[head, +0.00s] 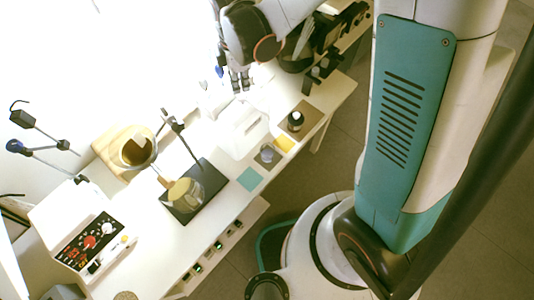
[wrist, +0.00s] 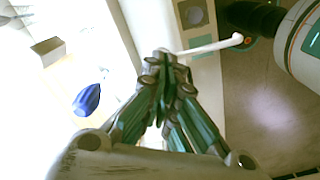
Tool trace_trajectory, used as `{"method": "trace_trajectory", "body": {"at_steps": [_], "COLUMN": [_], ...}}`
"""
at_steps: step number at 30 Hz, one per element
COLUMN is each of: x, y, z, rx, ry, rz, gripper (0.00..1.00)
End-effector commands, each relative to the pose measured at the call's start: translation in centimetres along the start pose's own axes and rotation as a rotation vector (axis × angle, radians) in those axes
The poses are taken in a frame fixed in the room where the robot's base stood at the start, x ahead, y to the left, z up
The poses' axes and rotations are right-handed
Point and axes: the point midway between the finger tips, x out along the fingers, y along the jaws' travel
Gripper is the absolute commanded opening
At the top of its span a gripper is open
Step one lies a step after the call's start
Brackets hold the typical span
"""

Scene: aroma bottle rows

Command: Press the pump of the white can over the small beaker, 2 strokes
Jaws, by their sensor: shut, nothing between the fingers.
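My gripper (head: 240,82) is shut and empty, its fingers together, above the back part of the white bench. In the wrist view the closed fingertips (wrist: 167,58) cover the inner end of a thin white spout (wrist: 210,46), which reaches right to a rounded tip. It looks like the white can's pump spout; the can's body is hidden or washed out there. A pale shape that may be the white can (head: 214,100) is just left of my gripper in the head view. The small beaker (head: 267,155) stands on a grey square nearer the bench's front edge.
A dark bottle (head: 295,121) stands on a brown mat. A white box (head: 240,132), a yellow square (head: 285,143) and a teal square (head: 250,179) are nearby. A flask (head: 186,192) on a black plate is further left. A blue object (wrist: 88,100) shows in the wrist view.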

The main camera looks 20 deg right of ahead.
Motion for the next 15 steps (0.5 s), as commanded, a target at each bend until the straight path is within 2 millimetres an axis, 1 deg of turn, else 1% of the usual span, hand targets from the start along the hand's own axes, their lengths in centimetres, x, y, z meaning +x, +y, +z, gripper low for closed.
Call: {"method": "trace_trajectory", "body": {"at_steps": [5, 15], "x": [0.1, 1.2], "y": [0.0, 0.0], "z": [0.0, 0.0], "rx": [0.000, 0.000], "ry": [0.000, 0.000], "rz": [0.000, 0.000], "gripper": [0.00, 0.00]}}
